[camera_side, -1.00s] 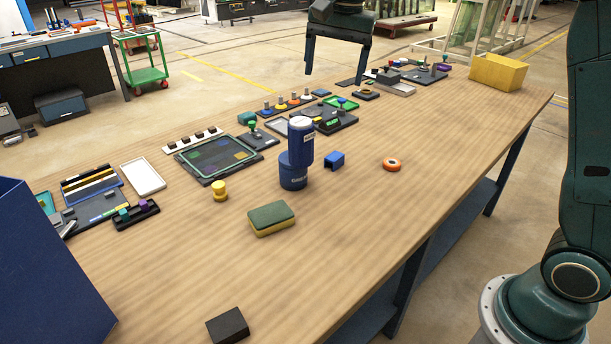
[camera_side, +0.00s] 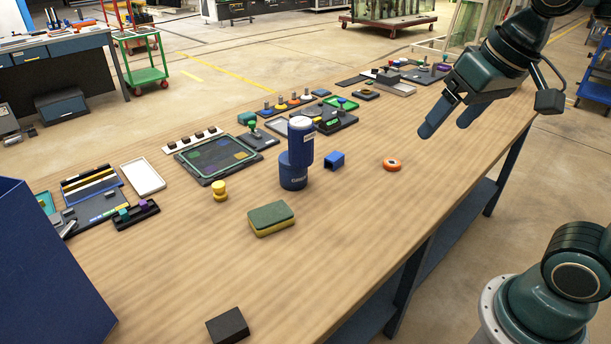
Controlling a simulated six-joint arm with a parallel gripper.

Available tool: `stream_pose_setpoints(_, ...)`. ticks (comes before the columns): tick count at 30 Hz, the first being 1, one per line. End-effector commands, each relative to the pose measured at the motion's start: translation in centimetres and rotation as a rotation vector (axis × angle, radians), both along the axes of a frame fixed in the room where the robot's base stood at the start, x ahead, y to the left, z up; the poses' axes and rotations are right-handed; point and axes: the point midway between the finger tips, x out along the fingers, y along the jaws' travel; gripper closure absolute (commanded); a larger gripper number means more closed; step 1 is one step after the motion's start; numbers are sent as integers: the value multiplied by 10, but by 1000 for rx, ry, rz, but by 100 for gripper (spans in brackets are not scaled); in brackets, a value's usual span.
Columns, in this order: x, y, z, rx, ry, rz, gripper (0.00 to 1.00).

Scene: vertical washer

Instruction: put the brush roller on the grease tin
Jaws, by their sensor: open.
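A blue cylinder with a white top, which I take to be the brush roller (camera_side: 301,142), stands upright on a wider dark blue can with lettering, which I take to be the grease tin (camera_side: 293,175). The roller looks set a little to the right on the tin. Nothing holds it. My gripper (camera_side: 445,128) is at the upper right, to the right of the stack and well apart from it. It is open and empty, with its two blue fingers pointing down and left.
A blue block (camera_side: 334,161) and an orange ring (camera_side: 392,164) lie right of the tin. A sponge (camera_side: 271,219) and a yellow knob (camera_side: 220,191) are nearer. Trays of small parts line the far side. A big blue box (camera_side: 50,265) stands at left. The table's front right is clear.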

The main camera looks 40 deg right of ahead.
Motion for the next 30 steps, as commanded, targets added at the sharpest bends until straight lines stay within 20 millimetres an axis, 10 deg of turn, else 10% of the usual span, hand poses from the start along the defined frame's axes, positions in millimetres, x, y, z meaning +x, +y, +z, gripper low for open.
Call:
stream_pose_setpoints(10,-51,0,-39,-87,-68,179,22)
stream_pose_setpoints(30,-55,0,-43,-96,-73,197,22)
